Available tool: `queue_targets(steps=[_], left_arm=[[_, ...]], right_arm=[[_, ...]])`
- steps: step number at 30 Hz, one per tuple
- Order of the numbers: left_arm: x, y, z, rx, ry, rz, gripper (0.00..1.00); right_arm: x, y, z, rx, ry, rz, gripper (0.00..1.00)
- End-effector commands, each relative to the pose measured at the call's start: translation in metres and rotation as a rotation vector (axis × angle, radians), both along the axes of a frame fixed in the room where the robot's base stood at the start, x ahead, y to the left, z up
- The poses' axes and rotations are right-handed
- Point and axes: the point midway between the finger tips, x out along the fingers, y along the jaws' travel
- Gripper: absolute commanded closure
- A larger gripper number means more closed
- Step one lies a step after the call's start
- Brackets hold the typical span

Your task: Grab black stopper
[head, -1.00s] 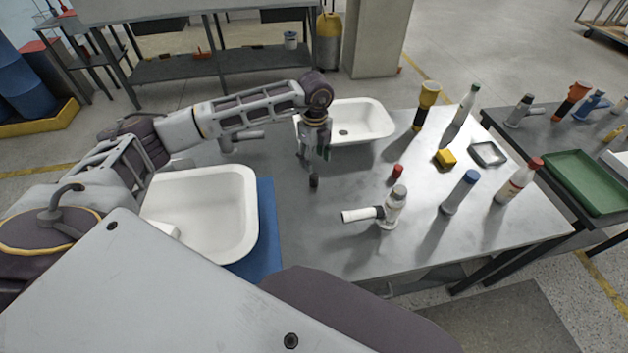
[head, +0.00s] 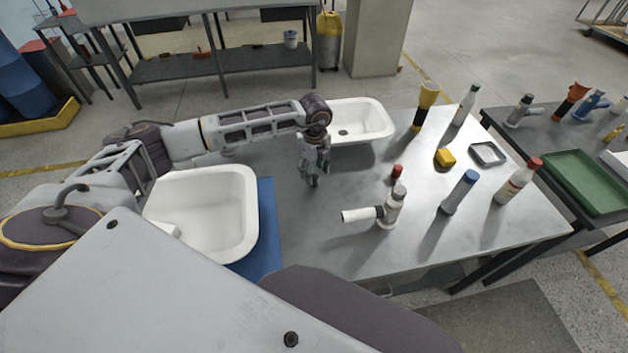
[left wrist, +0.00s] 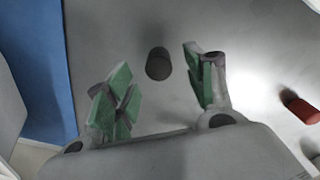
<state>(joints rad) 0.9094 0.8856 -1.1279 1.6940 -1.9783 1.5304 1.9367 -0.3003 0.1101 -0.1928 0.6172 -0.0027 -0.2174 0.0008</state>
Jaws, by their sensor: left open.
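The black stopper (left wrist: 158,64) is a small dark cylinder on the grey table. In the left wrist view it lies just beyond and between the fingertips of my left gripper (left wrist: 160,82), closer to the right finger. My left gripper is open, with green pads, and nothing is between its fingers. In the head view my left gripper (head: 314,170) points down low over the table, and the stopper (head: 314,182) is mostly hidden under it. My right gripper does not show.
A red stopper (head: 397,171) and a grey fitting with a white handle (head: 388,212) stand to the right. White basins (head: 251,215) lie left and behind (head: 385,130). The table front is clear.

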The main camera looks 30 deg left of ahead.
Motion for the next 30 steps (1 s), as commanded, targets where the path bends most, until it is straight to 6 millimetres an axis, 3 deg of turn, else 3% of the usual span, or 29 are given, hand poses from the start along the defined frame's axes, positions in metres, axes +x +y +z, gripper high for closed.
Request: queue_targets(steps=[12,28,30], left_arm=[[-0.002,0.000,-0.041,0.000,0.002,0.000,0.46],[-0.001,0.000,-0.044,0.000,0.001,0.000,0.46],[-0.001,0.000,-0.044,0.000,0.001,0.000,0.54]], right_arm=[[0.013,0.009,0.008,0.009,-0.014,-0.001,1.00],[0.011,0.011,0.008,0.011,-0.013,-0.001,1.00],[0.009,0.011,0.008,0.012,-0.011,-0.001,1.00]])
